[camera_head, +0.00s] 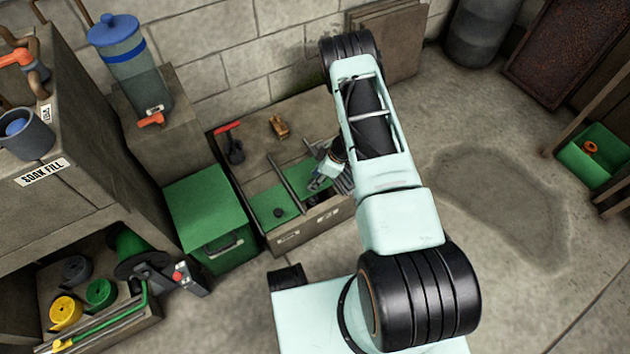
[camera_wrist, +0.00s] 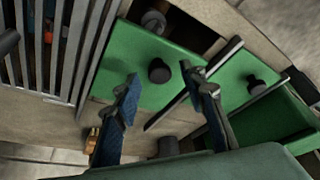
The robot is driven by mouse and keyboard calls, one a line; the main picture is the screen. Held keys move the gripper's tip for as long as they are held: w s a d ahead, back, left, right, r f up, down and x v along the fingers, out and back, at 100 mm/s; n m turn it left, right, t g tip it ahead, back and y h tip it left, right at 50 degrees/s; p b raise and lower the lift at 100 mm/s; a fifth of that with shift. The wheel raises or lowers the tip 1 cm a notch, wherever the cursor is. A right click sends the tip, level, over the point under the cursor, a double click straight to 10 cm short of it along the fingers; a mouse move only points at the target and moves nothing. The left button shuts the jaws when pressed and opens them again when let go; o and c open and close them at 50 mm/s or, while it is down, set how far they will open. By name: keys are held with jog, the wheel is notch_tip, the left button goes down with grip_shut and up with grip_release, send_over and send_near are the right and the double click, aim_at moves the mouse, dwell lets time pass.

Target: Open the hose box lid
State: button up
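A low bench (camera_head: 257,150) has green panels set into its top. One green panel (camera_head: 273,203) has a dark round knob (camera_head: 278,212); a second panel is partly under my gripper (camera_head: 322,172). In the wrist view, my gripper (camera_wrist: 168,100) is open and empty, its two blue-grey fingers wide apart. A green panel (camera_wrist: 125,55) with a dark knob (camera_wrist: 158,70) shows beyond and between the fingers. Another green panel (camera_wrist: 235,75) with a knob (camera_wrist: 256,85) lies to the right. I cannot tell which lid is the hose box's.
A green box (camera_head: 212,215) with a front handle stands left of the bench; its top looks shut. A slatted grate (camera_wrist: 60,45) and a metal rail (camera_wrist: 195,82) border the panels.

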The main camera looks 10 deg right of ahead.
jog(key=shift+w+a+f, duration=0.1)
jog(key=shift+f, duration=0.15)
grip_shut()
dwell(0.4)
